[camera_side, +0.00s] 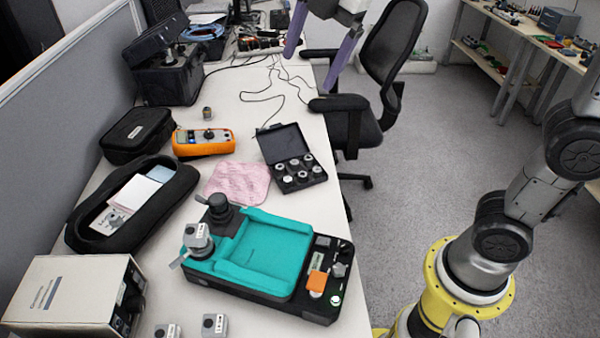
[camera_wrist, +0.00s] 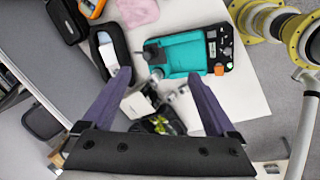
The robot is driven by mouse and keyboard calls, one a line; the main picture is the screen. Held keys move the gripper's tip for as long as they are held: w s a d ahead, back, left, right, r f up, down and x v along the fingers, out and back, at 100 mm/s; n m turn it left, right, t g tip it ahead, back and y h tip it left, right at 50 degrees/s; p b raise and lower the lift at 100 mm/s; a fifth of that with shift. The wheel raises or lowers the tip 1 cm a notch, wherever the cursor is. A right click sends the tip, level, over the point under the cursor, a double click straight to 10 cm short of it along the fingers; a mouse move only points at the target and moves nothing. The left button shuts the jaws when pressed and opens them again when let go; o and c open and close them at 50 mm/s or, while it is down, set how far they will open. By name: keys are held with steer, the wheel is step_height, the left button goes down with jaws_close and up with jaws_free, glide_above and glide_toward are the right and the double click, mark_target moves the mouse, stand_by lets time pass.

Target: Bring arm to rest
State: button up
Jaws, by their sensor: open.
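My gripper (camera_side: 309,73) is open and empty, its two purple fingers spread apart. In the side view it hangs high near the top of the picture, over the far part of the table (camera_side: 225,105) and its right edge. The wrist view also shows my gripper (camera_wrist: 158,77), with nothing between the fingers. Both fingers are clear of the table things. The teal and black calibration device (camera_side: 262,252) sits on the near part of the table; in the wrist view the device (camera_wrist: 183,58) appears beyond the fingertips.
An orange meter (camera_side: 204,142), an open case of small sensors (camera_side: 298,171) and a pink cloth (camera_side: 237,183) lie mid-table. A grey box (camera_side: 75,292) and black cases (camera_side: 137,134) line the left side. An office chair (camera_side: 388,60) stands right of the table.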

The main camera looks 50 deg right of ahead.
steer(key=s+d+f+m+t, duration=0.1)
steer(key=s+d+f+m, duration=0.1)
steer(key=s+d+m, duration=0.3)
steer(key=s+d+f+m+t, duration=0.1)
steer(key=s+f+m, duration=0.15)
steer(key=s, duration=0.55)
steer(key=s+f+m, duration=0.5)
steer(key=f+m, duration=0.3)
steer(key=m, duration=0.3)
steer(key=shift+s+d+h, duration=0.15)
steer(key=shift+d+h, duration=0.25)
steer(key=shift+d, duration=0.05)
steer(key=shift+r, duration=0.1)
stand_by(0.3)
